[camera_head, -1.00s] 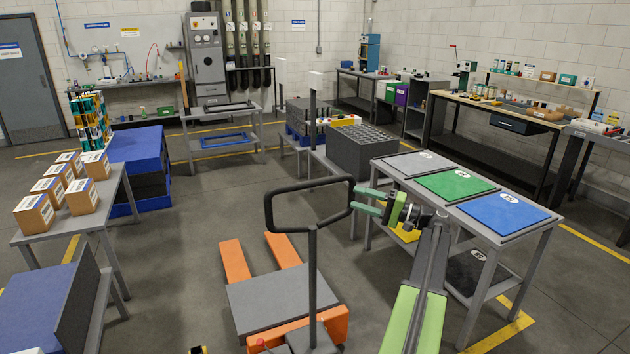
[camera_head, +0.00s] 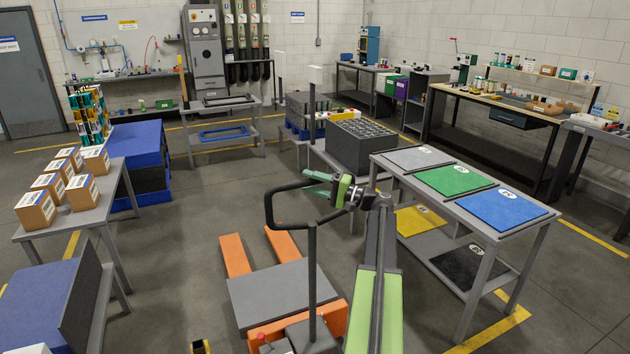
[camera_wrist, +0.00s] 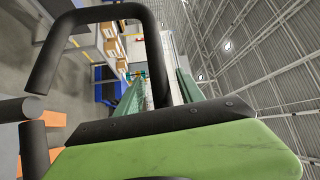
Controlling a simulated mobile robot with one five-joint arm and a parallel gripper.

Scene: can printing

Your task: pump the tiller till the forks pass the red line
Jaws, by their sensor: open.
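The tiller (camera_head: 312,270) is a black upright post with a loop handle on top, and it stands on an orange pallet jack. Its loop shows large in the wrist view (camera_wrist: 100,15). The two orange forks (camera_head: 235,256) point away from me, low over the floor, with a grey plate between them and me. My gripper (camera_head: 312,184) is open at the right part of the loop. In the wrist view its green fingers (camera_wrist: 158,88) lie either side of the loop's right limb. I cannot tell whether they touch it. I see no red line.
A grey table (camera_head: 545,233) with grey, green and blue mats stands to the right. A table with several cartons (camera_head: 37,209) is on the left. The floor ahead of the forks is clear.

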